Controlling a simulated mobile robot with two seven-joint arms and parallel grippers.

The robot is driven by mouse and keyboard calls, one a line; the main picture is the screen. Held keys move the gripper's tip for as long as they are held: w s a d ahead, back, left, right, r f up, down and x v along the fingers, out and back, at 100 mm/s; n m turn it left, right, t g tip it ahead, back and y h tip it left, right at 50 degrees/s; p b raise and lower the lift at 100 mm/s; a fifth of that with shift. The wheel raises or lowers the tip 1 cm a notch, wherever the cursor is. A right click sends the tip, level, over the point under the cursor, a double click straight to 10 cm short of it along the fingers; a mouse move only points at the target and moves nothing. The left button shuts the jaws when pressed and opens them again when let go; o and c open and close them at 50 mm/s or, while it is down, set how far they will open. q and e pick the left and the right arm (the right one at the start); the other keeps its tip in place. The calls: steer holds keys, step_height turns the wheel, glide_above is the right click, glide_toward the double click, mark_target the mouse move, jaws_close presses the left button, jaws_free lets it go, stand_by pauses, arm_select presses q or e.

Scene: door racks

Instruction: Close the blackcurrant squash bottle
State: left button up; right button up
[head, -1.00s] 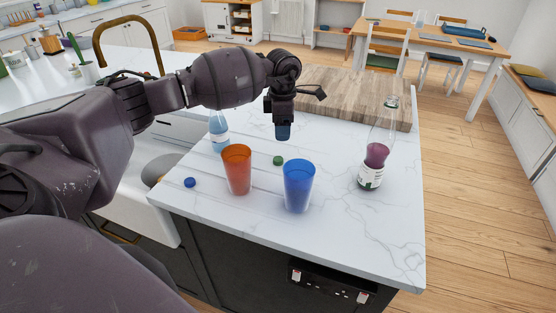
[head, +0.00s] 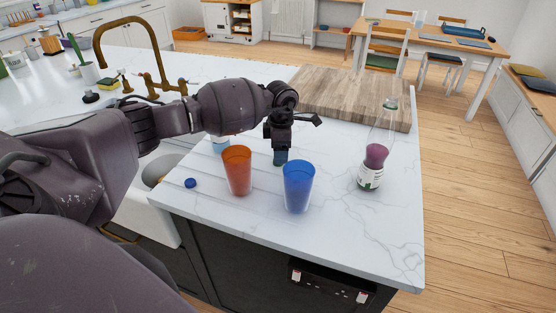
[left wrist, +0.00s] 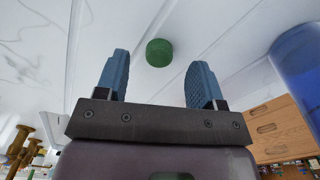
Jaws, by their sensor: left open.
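The blackcurrant squash bottle (head: 377,155) stands upright on the right of the marble counter, with purple liquid in its lower part. Its neck is too small to read clearly. A green cap lies on the counter, mostly hidden by my gripper in the head view; the left wrist view shows the green cap (left wrist: 159,52) whole. My left gripper (head: 281,160) is open and low over the counter, pointing down. In the wrist view the cap sits between the lines of the two blue fingers, near their tips, with a gap on either side. My right gripper is not in view.
An orange cup (head: 237,172) and a blue cup (head: 298,187) stand in front of my gripper. A blue cap (head: 190,183) lies left. A light-blue bottle (head: 219,145) is partly hidden behind my arm. A wooden board (head: 345,92) lies behind. The counter's front right is clear.

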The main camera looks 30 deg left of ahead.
arm_select(q)
steer(key=shift+f, duration=1.4)
steer(key=shift+c, duration=0.3)
steer(key=c, duration=0.9)
